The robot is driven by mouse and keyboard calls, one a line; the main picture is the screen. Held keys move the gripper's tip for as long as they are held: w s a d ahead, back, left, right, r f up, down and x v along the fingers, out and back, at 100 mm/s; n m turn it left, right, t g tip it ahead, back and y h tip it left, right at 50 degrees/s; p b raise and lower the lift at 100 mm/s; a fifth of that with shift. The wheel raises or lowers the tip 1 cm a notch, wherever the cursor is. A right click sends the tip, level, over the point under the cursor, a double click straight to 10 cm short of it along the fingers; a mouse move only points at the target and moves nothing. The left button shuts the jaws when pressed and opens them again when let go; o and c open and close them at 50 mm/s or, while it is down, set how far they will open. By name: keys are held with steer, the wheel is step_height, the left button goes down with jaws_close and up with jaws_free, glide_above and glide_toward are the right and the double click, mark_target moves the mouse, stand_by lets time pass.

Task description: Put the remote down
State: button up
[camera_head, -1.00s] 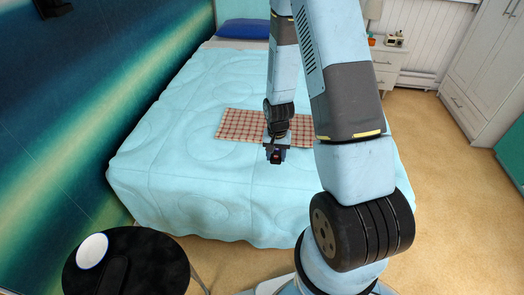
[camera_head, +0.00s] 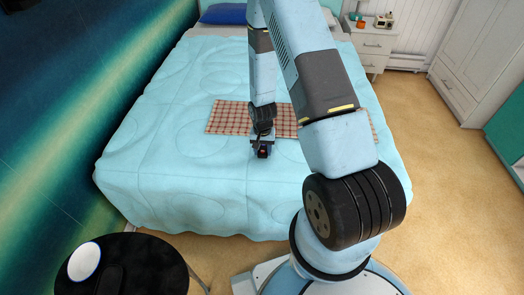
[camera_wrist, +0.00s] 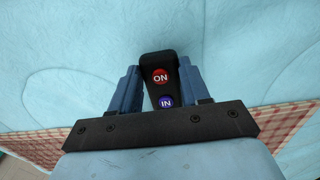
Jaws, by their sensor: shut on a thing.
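The remote (camera_wrist: 161,73) is black with a red ON button and a blue IN button. In the wrist view my gripper (camera_wrist: 160,88) is shut on it, with one blue finger on each side. Below it shows the light blue bed cover (camera_wrist: 60,60); I cannot tell whether the remote touches it. In the head view my gripper (camera_head: 262,150) is over the front half of the bed (camera_head: 180,160), just in front of the checked cloth (camera_head: 228,117). The remote is a small dark shape there, with a red spot.
A round black table (camera_head: 150,265) with a white bowl (camera_head: 84,262) and a dark flat item stands at the lower left. A white nightstand (camera_head: 372,45) and a wardrobe (camera_head: 470,60) are at the right. Most of the bed cover is bare.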

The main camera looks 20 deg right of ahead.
steer(key=shift+a+f, duration=0.15)
steer(key=shift+f, duration=0.45)
jaws_close()
steer(key=o, duration=1.2)
jaws_free()
steer(key=shift+f, duration=0.1)
